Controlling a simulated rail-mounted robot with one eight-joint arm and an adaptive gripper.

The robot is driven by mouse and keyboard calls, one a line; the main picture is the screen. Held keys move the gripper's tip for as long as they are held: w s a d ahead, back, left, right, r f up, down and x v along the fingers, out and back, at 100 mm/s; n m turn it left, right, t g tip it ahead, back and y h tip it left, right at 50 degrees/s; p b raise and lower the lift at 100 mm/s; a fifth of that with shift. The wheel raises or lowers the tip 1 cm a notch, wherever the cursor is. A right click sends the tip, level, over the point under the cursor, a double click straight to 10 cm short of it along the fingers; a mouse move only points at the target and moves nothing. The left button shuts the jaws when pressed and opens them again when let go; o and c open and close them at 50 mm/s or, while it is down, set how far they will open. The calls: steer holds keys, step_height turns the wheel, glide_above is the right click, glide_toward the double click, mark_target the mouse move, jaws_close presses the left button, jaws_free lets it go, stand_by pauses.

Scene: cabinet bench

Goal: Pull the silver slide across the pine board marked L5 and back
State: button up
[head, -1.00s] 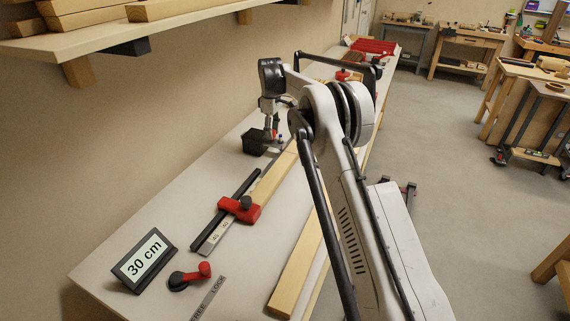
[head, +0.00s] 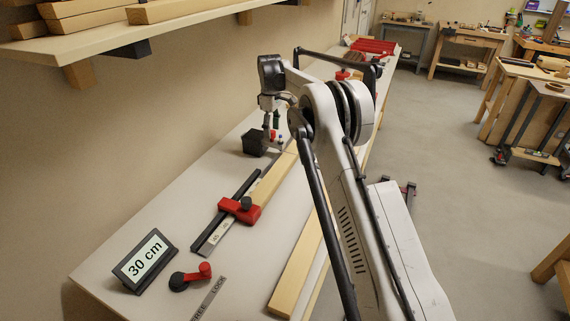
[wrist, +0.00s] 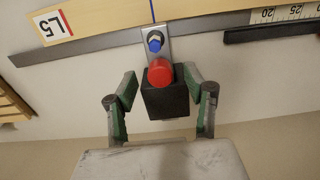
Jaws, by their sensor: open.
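The pine board marked L5 (wrist: 90,20) lies along the top of the wrist view, its white and red label at the left. In the head view the board (head: 275,180) runs along the bench. A silver plate (wrist: 146,54) with a blue knob meets the board's edge. A red round knob (wrist: 160,73) and a black block (wrist: 165,101) are just below it. My gripper (wrist: 160,76) is open, with its green fingers either side of the red knob and block. A gap shows on both sides. In the head view my gripper (head: 271,130) is above the black block.
A red clamp (head: 238,211) and black rail sit nearer along the board. A "30 cm" sign (head: 145,260) and a red-handled lever (head: 190,277) stand at the near end of the bench. A shelf of timber (head: 120,42) overhangs at upper left.

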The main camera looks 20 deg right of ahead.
steer(key=shift+r+p, duration=1.55)
steer(key=shift+r, duration=2.25)
steer(key=shift+s+r, duration=0.1)
steer(key=shift+r, duration=0.1)
steer(key=s+r+m+t+b, duration=0.25)
steer(key=s+r, duration=0.55)
steer(key=s, duration=0.5)
steer(key=s+r+m+t+b, duration=0.1)
steer(key=s+r+m, duration=0.2)
steer(key=s+r, duration=0.8)
steer(key=s+f+m+t+b, duration=0.1)
steer(key=s+f, duration=0.4)
steer(key=s, duration=0.5)
steer(key=s+f+m+t, duration=0.1)
steer(key=s+f+m, duration=0.1)
steer(key=s+f, duration=0.4)
steer(key=s+f+m+t+b, duration=0.1)
steer(key=s+f, duration=0.4)
steer(key=s, duration=1.1)
steer(key=shift+s+f+m+t+b, duration=0.15)
steer(key=shift+m+t+b, duration=0.2)
